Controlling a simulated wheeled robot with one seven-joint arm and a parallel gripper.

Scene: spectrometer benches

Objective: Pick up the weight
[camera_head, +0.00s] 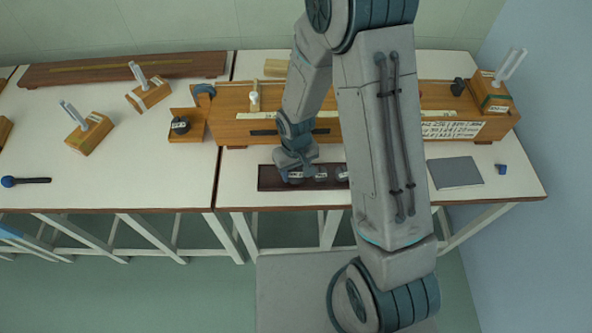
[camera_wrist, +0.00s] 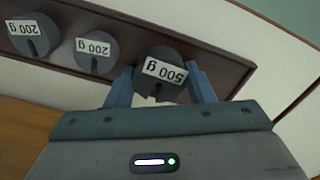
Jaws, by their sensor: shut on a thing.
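A dark round weight labelled 500 g (camera_wrist: 160,55) is between the fingers of my gripper (camera_wrist: 160,88) in the wrist view. My gripper is shut on it, with one finger on each side. In the head view my gripper (camera_head: 296,170) is at the left end of a dark brown tray (camera_head: 268,183), and the weight there is partly hidden by it. I cannot tell whether the weight touches the tray. Two smaller dark weights labelled 200 g, one (camera_wrist: 96,62) beside the 500 g weight and another (camera_wrist: 28,44) farther left, sit on the tray.
Behind the tray stands a long wooden instrument (camera_head: 232,131). A grey notebook (camera_head: 455,172) and a small blue object (camera_head: 501,169) lie to the right. On the left bench are wooden blocks with tuning forks (camera_head: 90,135) and a mallet (camera_head: 28,181). My arm hides part of the middle.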

